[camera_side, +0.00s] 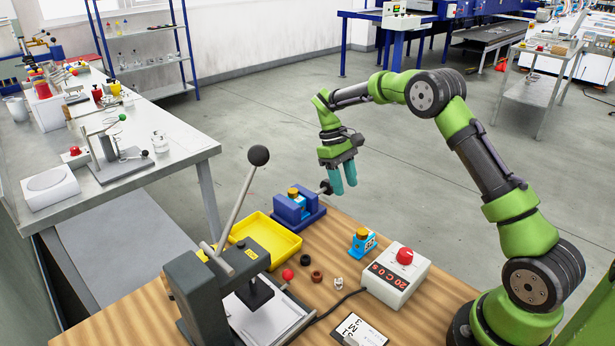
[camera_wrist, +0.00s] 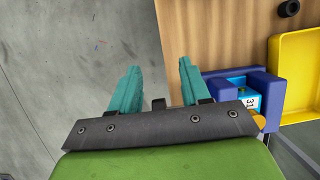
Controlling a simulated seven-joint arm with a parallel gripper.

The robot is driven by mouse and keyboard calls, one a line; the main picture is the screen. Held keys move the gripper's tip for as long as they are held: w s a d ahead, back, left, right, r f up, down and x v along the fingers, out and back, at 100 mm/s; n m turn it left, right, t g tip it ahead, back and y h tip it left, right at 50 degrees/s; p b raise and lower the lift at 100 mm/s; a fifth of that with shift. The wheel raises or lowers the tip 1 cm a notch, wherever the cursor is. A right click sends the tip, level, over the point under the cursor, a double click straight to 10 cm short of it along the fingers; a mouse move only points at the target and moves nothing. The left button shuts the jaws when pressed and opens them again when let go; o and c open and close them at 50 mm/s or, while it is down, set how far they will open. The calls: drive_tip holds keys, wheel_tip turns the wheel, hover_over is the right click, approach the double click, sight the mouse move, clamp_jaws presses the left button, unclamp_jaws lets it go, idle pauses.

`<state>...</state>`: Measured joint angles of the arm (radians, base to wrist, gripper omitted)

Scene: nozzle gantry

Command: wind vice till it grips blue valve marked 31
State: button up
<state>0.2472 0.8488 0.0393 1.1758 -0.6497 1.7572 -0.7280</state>
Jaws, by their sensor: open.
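The blue vice (camera_side: 310,219) stands at the far edge of the wooden bench, and it also shows in the wrist view (camera_wrist: 268,82). A blue valve with a brass top (camera_side: 293,193) sits between its jaws; its white label, partly covered in the wrist view (camera_wrist: 252,101), seems to read 31. I cannot tell whether the jaws touch it. The vice's dark handle (camera_side: 326,187) sticks out toward my gripper. My gripper (camera_side: 344,190) is open, its teal fingers pointing down just right of the handle. In the wrist view nothing is clearly held between the fingers (camera_wrist: 157,80).
A yellow tray (camera_side: 285,246) lies beside the vice. A second blue valve (camera_side: 362,242) and a control box with a red knob (camera_side: 397,280) stand on the bench. A lever press (camera_side: 200,295) is at front left. Small rings and a red ball lie between.

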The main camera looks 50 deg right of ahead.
sight(328, 181)
drive_tip(key=s+a, duration=0.2)
drive_tip(key=s, duration=0.7)
drive_tip(key=shift+a+r, duration=0.25)
drive_tip(key=shift+r, duration=0.2)
drive_tip(key=w+d+r+t, duration=0.4)
drive_tip(key=w+r+t, duration=0.5)
drive_tip(key=r, duration=0.1)
drive_tip(key=x, duration=1.6)
drive_tip(key=shift+s+f, duration=0.15)
drive_tip(key=shift+f, duration=0.1)
drive_tip(key=shift+c, duration=0.5)
drive_tip(key=shift+g, duration=0.3)
clamp_jaws()
